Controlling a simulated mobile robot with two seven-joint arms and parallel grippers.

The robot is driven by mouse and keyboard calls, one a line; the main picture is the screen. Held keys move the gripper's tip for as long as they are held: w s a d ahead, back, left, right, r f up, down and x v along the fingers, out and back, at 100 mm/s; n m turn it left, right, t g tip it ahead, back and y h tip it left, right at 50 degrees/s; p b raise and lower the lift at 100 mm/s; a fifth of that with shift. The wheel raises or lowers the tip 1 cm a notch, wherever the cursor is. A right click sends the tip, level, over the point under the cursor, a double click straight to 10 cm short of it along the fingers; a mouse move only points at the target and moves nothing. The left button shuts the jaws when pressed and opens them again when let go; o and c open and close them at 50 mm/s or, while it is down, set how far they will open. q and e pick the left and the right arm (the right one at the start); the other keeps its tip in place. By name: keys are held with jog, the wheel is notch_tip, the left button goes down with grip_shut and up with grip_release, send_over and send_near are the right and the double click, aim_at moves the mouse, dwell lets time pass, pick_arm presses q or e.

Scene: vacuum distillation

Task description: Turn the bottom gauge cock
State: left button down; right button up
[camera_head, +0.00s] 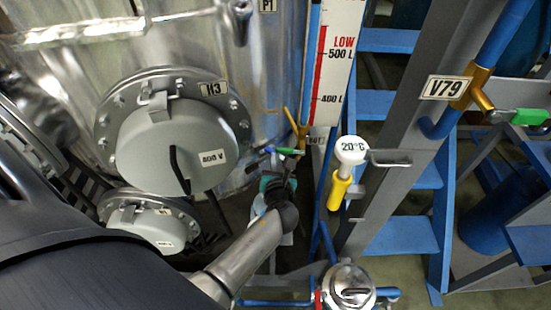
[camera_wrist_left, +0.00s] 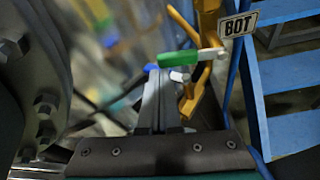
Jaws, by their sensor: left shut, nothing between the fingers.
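The bottom gauge cock is a brass valve (camera_head: 301,132) with a green handle (camera_head: 287,151), at the foot of the level gauge. In the left wrist view the brass body (camera_wrist_left: 207,38) stands upright beside a BOT label (camera_wrist_left: 238,24), and the green handle (camera_wrist_left: 187,59) points left, roughly level. My left gripper (camera_head: 270,156) is close to the handle, on its left in the head view. In the left wrist view its fingers (camera_wrist_left: 161,78) are shut and empty, with the tips just below the green handle. I cannot tell whether they touch it. My right gripper is not in view.
The vessel has bolted round covers (camera_head: 176,150) to the left of my arm. Blue steps (camera_head: 400,235) lie behind. Another green-handled valve, V79 (camera_head: 480,90), is far right.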

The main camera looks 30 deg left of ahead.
aim_at(283, 148)
pick_arm(q)
jog(key=shift+r, duration=0.2)
jog(key=r+m+p, duration=0.1)
jog(key=p, duration=0.1)
jog(key=r+m+y+p, duration=0.1)
jog(key=m+p, duration=0.1)
jog(key=d+r+m+y+p, duration=0.1)
jog(key=r+p, duration=0.1)
jog(key=p, duration=0.1)
jog(key=shift+w+r+m+g, duration=0.1)
jog(key=shift+w+m+g, duration=0.2)
jog(key=shift+w+m, duration=0.1)
jog(key=shift+w+d+r+p, duration=0.1)
jog(key=shift+d+r+p, duration=0.15)
jog(key=shift+p, duration=0.1)
dwell(0.5)
